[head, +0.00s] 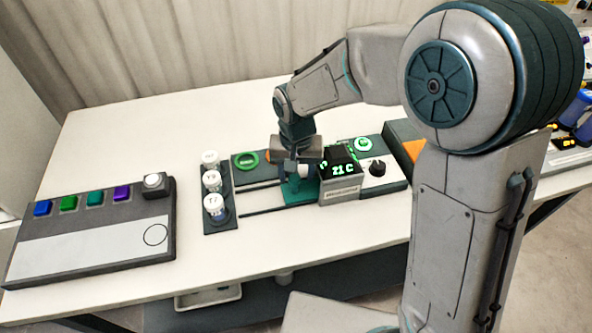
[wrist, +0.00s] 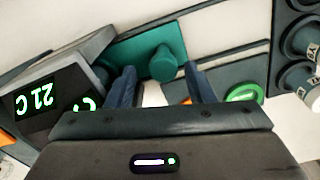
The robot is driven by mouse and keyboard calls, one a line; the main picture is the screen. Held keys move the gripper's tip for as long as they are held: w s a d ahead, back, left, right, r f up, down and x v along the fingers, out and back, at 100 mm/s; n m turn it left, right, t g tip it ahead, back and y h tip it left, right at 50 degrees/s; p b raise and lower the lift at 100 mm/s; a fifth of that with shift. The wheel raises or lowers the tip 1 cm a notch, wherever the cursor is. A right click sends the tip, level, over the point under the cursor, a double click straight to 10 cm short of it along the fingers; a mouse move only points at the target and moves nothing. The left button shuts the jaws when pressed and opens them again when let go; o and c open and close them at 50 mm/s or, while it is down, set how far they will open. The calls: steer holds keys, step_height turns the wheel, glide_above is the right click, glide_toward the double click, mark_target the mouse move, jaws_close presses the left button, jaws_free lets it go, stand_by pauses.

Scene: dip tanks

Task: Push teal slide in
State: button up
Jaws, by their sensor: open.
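The teal slide (head: 299,190) is a flat plate with an upright knob, beside the dark display box (head: 341,175) that reads 21 C. In the wrist view the teal slide (wrist: 150,50) lies beyond my fingertips, and its round teal knob (wrist: 163,64) shows between and just past them. My gripper (head: 298,165) is over the slide, pointing down, and hides part of it. In the wrist view my gripper (wrist: 163,82) has its two fingers apart with nothing clearly held between them. I cannot tell whether a finger touches the knob.
Several white-capped vials (head: 212,181) stand in a dark rack left of the slide's rails (head: 262,209). A panel with coloured buttons (head: 90,230) lies at the left. A green ring (head: 246,159) sits behind the rails. The white table (head: 130,130) is clear at the back left.

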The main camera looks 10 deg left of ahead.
steer(key=shift+r, duration=0.1)
step_height(320, 180, up, 14)
stand_by(0.5)
steer(key=shift+f, duration=0.2)
steer(key=s+d+f+m+t, duration=0.1)
steer(key=s+d, duration=0.4)
steer(key=d, duration=0.8)
steer(key=s+d+f+m+t, duration=0.1)
steer(key=s+d, duration=0.5)
steer(key=d, duration=0.7)
steer(key=shift+s+d+f+t, duration=0.2)
steer(key=shift+d+f+t, duration=0.05)
steer(key=shift+t, duration=0.25)
